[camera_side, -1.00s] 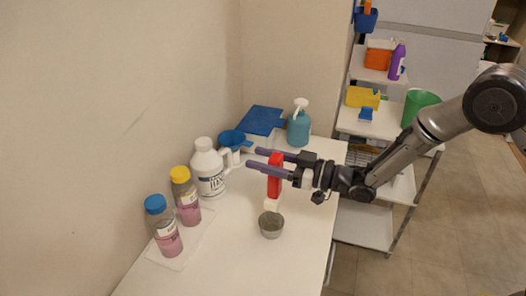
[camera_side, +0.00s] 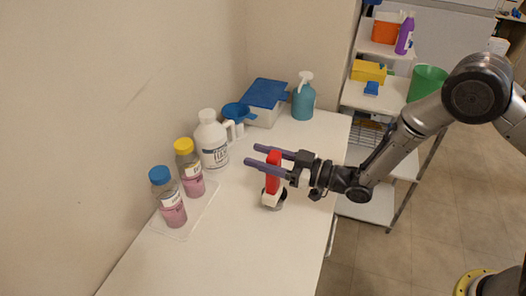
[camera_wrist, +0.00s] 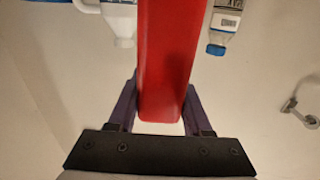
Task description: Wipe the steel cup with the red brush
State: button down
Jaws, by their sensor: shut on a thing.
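The red brush (camera_side: 273,181) has a red handle and a white head, and is upright with its head down in the side view. My gripper (camera_side: 250,155) is shut on its handle, one purple finger on each side. The steel cup (camera_side: 282,200) stands on the white table, mostly hidden behind the brush head. The head overlaps the cup in the picture; I cannot tell whether they touch. In the wrist view the red handle (camera_wrist: 168,60) is between the fingers of my gripper (camera_wrist: 160,92). I cannot make out the cup there.
Blue-capped (camera_side: 168,200) and yellow-capped (camera_side: 189,170) bottles stand on a tray to the left. Behind are a white jug (camera_side: 212,145), a blue funnel (camera_side: 236,112), a blue-lidded box (camera_side: 264,105) and a teal pump bottle (camera_side: 303,101). The front tabletop (camera_side: 230,250) is clear.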

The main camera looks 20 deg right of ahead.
notch_tip(320, 180, up, 8)
jog(key=w+d, duration=0.2)
jog(key=shift+w+d, duration=0.3)
dwell(2.4)
dwell(0.8)
